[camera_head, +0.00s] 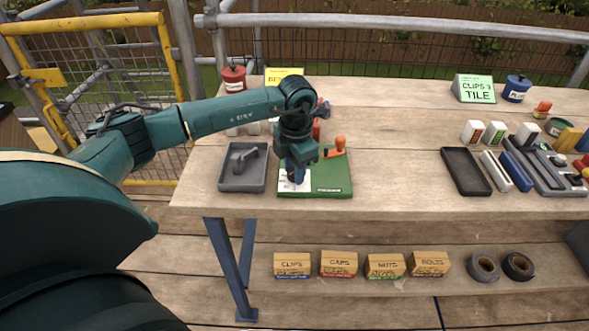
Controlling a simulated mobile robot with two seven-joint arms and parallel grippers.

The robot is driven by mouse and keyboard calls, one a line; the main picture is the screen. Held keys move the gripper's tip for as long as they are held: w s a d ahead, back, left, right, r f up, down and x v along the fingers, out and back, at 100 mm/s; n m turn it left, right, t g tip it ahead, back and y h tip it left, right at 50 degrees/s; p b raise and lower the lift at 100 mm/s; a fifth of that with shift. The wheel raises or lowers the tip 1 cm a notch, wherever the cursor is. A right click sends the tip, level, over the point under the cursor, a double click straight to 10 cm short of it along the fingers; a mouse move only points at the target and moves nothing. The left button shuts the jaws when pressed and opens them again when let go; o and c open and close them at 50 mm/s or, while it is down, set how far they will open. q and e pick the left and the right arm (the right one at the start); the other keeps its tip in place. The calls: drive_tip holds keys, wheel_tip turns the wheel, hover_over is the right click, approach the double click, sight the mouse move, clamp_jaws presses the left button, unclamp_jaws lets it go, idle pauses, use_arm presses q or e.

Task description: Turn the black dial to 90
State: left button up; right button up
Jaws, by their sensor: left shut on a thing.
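A green board (333,180) lies on the wooden workbench, with a white plate (284,186) on its front left part and an orange lever (339,146) at its back. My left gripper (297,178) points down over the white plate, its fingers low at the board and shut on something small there. The gripper hides most of that spot, so the black dial hardly shows and its reading cannot be made out. My right gripper is not in view.
A grey tray (229,184) with a grey part in it stands just left of the board. A black tray (466,187), coloured blocks and a grey rack (541,175) are at the right. The bench between board and black tray is clear. Small boxes (338,264) stand on the lower shelf.

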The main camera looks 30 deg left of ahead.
use_arm(q)
drive_tip(key=m+b, duration=0.1)
drive_tip(key=m, duration=0.1)
drive_tip(key=shift+f+m, duration=0.1)
drive_tip(key=shift+m, duration=0.2)
drive_tip(key=m+b, duration=0.1)
drive_tip(key=m, duration=0.1)
drive_tip(key=shift+m, duration=0.4)
drive_tip(key=m+b, duration=0.1)
drive_tip(key=m, duration=0.1)
drive_tip(key=shift+m+b, duration=0.65)
drive_tip(key=shift+m, duration=0.55)
drive_tip(key=m+b, duration=0.1)
drive_tip(key=m, duration=0.1)
drive_tip(key=shift+m, duration=1)
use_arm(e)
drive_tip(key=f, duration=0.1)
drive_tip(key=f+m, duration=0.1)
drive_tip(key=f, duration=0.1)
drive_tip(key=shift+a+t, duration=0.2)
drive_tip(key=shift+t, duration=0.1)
use_arm(q)
drive_tip(key=shift+h, duration=0.3)
drive_tip(key=shift+m, duration=0.3)
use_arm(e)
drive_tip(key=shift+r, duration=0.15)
